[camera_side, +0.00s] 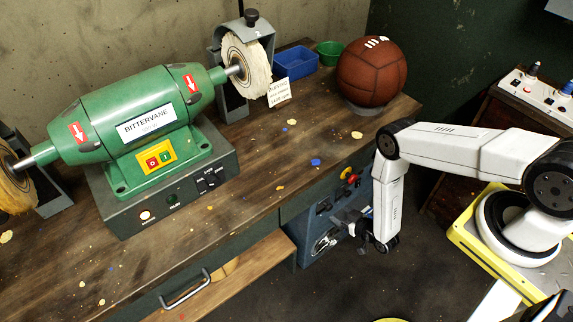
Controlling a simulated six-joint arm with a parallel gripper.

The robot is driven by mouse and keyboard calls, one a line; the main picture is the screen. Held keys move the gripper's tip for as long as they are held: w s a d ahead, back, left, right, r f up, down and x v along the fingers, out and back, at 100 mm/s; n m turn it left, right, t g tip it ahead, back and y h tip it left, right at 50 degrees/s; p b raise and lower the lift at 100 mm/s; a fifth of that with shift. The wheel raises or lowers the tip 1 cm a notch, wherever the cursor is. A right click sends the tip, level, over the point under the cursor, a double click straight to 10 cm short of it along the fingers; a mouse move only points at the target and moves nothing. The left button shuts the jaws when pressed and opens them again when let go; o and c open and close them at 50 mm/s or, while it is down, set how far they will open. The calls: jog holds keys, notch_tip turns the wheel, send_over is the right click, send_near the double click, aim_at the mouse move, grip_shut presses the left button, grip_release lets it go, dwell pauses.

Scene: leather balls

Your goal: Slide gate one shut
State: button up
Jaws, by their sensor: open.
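I cannot pick out gate one for certain. A grey hood (233,95) marked 2, with a black knob (251,17) on top, stands around the right buffing wheel (246,68). The left wheel (14,187) and the grey hood beside it (52,193) are cut off by the left edge. My gripper (345,219) is open, small and dark, low in front of the blue-grey cabinet (309,236) below the bench edge. It covers part of the cabinet front, and I cannot tell whether it touches it.
The green polisher (140,120) stands on the wooden bench (300,160). A brown leather ball (371,72) rests on a ring at the right end. A blue bin (295,66), green bowl (329,50) and small sign (279,92) are behind. A drawer handle (187,291) juts out in front.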

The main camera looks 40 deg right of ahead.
aim_at(330, 208)
jog(key=shift+x, duration=2.65)
grip_shut()
